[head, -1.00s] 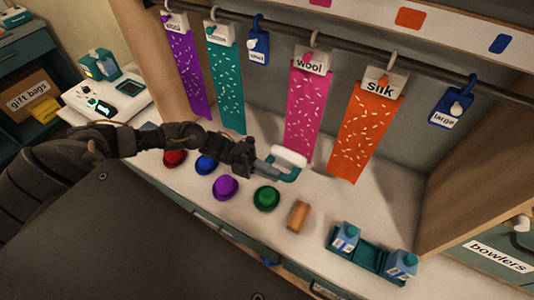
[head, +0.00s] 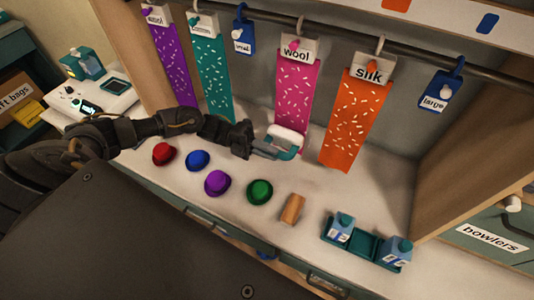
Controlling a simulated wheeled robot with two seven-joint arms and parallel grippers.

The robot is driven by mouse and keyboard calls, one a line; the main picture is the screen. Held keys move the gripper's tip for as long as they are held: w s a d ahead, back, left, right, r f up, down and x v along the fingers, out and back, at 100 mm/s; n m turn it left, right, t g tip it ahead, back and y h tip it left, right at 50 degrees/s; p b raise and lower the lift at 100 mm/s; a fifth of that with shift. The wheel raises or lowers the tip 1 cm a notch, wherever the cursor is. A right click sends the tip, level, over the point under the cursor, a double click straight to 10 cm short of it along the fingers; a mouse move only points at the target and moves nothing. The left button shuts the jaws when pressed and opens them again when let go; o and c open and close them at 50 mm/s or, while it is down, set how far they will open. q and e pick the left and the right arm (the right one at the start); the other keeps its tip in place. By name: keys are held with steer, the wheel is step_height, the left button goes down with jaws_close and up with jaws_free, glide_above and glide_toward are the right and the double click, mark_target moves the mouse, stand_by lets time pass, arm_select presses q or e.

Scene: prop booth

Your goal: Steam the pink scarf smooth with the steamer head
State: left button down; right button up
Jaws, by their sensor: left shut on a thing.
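The pink scarf (head: 297,92) hangs from the rail under a card reading "wool", with pale flecks over its surface. My left gripper (head: 252,145) is shut on the steamer head (head: 287,138), which has a teal handle and a white pad. The steamer head is at the scarf's lower end and hides part of it. Whether the pad touches the cloth or is just in front of it, I cannot tell. My right gripper is not in view.
An orange scarf (head: 357,115) hangs right of the pink one; teal (head: 212,75) and purple (head: 178,65) scarves hang left. Small red (head: 164,153), blue (head: 198,160), purple (head: 217,183) and green (head: 260,191) hats, a brown block (head: 293,208) and a teal tray (head: 365,246) with cartons occupy the counter.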

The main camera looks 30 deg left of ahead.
arm_select(q)
steer(key=shift+r+p, duration=1.5)
steer(key=shift+r, duration=1.3)
step_height(320, 180, up, 13)
steer(key=p, duration=0.3)
steer(key=shift+p, duration=0.35)
steer(key=shift+s, duration=0.1)
stand_by(1.0)
steer(key=s, duration=1.5)
steer(key=shift+d, duration=0.45)
steer(key=shift+w, duration=0.1)
